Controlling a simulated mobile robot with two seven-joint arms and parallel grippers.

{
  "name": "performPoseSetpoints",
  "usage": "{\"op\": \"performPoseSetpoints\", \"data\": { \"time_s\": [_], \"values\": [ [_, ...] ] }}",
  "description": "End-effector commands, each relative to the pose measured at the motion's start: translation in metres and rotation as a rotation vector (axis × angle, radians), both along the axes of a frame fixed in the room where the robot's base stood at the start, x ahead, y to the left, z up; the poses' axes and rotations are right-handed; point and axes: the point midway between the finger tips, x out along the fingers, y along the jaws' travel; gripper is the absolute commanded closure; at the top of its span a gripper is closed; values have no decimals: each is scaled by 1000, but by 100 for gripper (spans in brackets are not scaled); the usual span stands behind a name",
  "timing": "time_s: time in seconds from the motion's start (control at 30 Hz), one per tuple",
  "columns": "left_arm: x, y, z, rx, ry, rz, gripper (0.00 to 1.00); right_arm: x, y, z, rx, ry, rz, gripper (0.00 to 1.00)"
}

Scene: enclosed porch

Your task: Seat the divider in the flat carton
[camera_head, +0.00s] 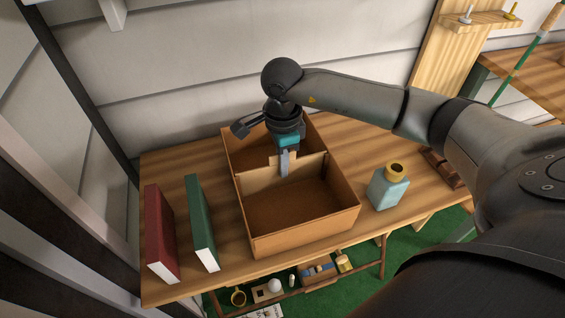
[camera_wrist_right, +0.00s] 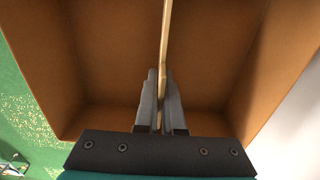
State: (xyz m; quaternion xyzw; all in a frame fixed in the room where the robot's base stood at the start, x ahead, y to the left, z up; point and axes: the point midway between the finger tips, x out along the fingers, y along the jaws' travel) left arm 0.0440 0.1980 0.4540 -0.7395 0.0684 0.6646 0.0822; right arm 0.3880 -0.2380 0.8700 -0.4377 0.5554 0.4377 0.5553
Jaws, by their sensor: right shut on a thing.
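The flat carton (camera_head: 302,226) is an open brown cardboard box on the wooden table. The divider (camera_head: 312,167) is a thin tan panel standing upright across the inside of the carton, with its top edge near the level of the carton's rim. My right gripper (camera_head: 284,163) reaches down over the carton and is shut on the divider's top edge near its middle. In the right wrist view the divider (camera_wrist_right: 166,40) runs edge-on between the two fingers (camera_wrist_right: 160,100), with carton floor on both sides. Whether its lower edge touches the floor is hidden. My left gripper is not in view.
A red book (camera_head: 160,235) and a green book (camera_head: 201,223) stand left of the carton. A dark brown object (camera_head: 443,168) lies farther right. A wall rises behind the table.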

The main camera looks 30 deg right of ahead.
Motion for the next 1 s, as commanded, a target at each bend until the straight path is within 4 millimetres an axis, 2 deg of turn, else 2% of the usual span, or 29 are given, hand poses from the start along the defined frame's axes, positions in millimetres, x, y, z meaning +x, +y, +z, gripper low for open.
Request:
{"op": "performPoseSetpoints", "data": {
  "time_s": [0.43, 0.47, 0.5, 0.73, 0.93, 1.0],
  "values": [
    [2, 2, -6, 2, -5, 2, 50, 0, 0, -7, 0, 0, 0, 100],
    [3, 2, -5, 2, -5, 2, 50, 0, 0, -6, 0, 0, 0, 91],
    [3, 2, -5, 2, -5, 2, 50, 0, 0, -6, 0, 0, 0, 87],
    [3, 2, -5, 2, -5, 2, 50, 0, 0, -6, 0, 0, 0, 61],
    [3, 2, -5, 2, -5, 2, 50, 0, 0, -6, 0, 0, 0, 58],
    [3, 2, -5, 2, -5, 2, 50, 0, 0, -6, 0, 0, 0, 51]
  ]
}}
